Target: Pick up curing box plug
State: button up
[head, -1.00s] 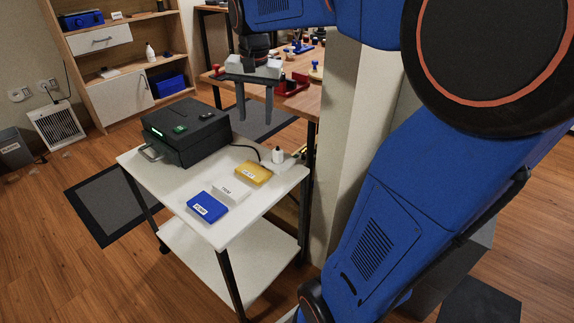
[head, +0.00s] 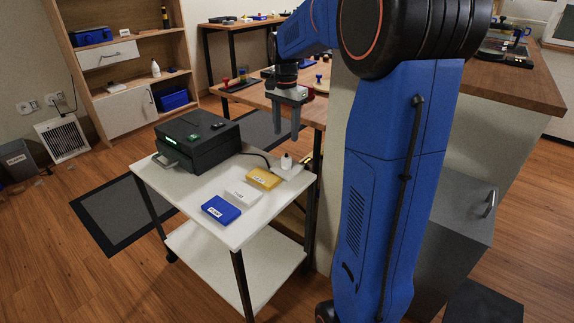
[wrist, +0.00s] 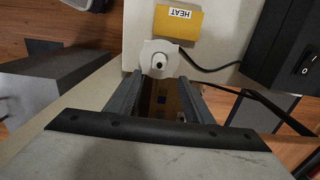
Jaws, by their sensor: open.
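The black curing box (head: 197,140) stands on the white cart (head: 262,223), and a dark cable (head: 262,157) runs from it toward the right edge. My gripper (head: 287,136) hangs above the cart's far right corner, fingers pointing down, apart and empty. In the wrist view the open fingers (wrist: 161,85) reach toward the pad's edge, with a brownish surface between them.
A wooden table (head: 262,97) is behind my gripper, and a pale panel (head: 340,150) stands right of the cart.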

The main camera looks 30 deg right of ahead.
aim_at(286, 156)
notch_tip(286, 156, down, 11)
jog(key=shift+f, duration=0.2)
dwell(0.5)
jog(key=shift+c, duration=0.6)
jog(key=c, duration=1.1)
jog(key=shift+o, duration=0.2)
notch_tip(286, 156, up, 10)
jog(key=shift+r, duration=0.1)
jog(key=shift+r, duration=0.2)
jog(key=shift+r, duration=1.25)
